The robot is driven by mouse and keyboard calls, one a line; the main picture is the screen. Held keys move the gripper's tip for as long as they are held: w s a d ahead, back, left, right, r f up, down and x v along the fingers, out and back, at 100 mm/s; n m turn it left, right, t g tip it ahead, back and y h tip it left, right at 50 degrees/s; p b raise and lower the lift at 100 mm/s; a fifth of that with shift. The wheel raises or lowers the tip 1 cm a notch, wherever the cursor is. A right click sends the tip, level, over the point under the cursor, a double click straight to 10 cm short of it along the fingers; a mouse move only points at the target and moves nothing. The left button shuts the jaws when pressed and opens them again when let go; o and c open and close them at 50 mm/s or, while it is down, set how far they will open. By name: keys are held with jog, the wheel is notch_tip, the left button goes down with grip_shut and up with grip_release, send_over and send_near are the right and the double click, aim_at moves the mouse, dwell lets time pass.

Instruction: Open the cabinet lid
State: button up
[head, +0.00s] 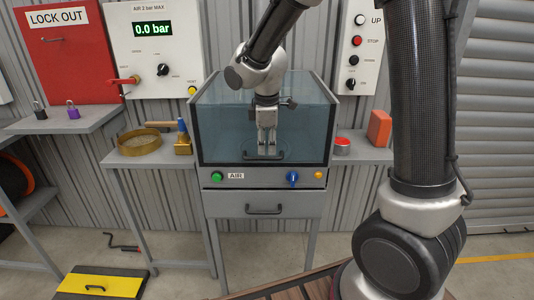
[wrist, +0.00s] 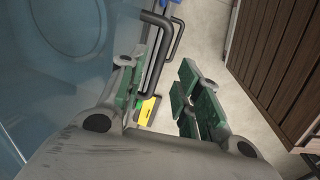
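The cabinet (head: 265,178) stands in the middle of the head view, with a clear bluish lid (head: 222,128) that looks closed. A black bar handle (head: 250,156) is on the lid's lower front. My gripper (head: 267,149) points down at this handle, in front of the lid. In the wrist view my gripper (wrist: 165,78) is open, its green-padded fingers apart. The lid handle (wrist: 158,52) shows close by the left finger, partly hidden by it; I cannot tell whether they touch. The lid (wrist: 55,65) fills the left side there.
Below is a drawer with its own handle (head: 264,209). The front panel has a green button (head: 216,176) and a blue knob (head: 292,178). Side shelves hold a brass sieve (head: 139,142), a red tin (head: 342,146) and an orange block (head: 379,128). A yellow-black step (head: 100,284) is on the floor.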

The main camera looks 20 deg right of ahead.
aim_at(267, 158)
jog(key=f, duration=0.4)
jog(key=shift+w+d+f, duration=0.15)
jog(key=shift+w, duration=0.25)
grip_shut()
